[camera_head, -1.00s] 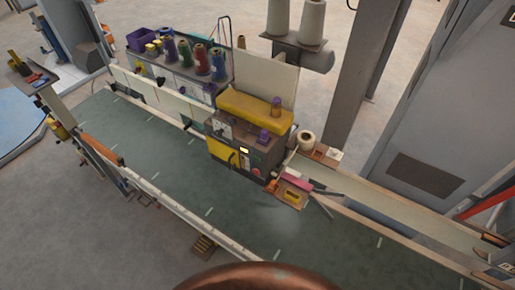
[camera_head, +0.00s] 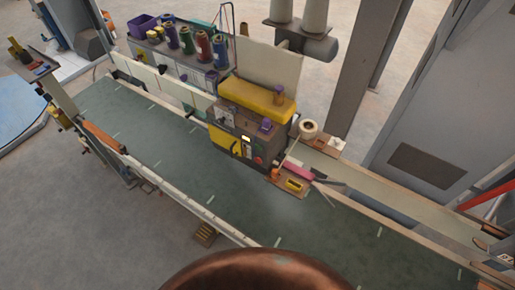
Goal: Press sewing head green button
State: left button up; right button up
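The sewing head (camera_head: 230,128) is a dark box with a yellow top, standing over the green conveyor belt near the middle of the picture. Its front panel has a yellow area at the left, a small lit pale display (camera_head: 246,139) and a red button (camera_head: 259,160) at the lower right. A green button is too small to make out surely on this panel. Neither of my grippers is in view, and nothing touches the panel.
The green conveyor belt (camera_head: 150,139) runs diagonally, with a long pale rail (camera_head: 185,203) on its near side. Thread spools (camera_head: 203,46) stand behind it. A small tray (camera_head: 290,186) juts out right of the sewing head. A grey post (camera_head: 350,75) and cabinet (camera_head: 420,165) stand at the right.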

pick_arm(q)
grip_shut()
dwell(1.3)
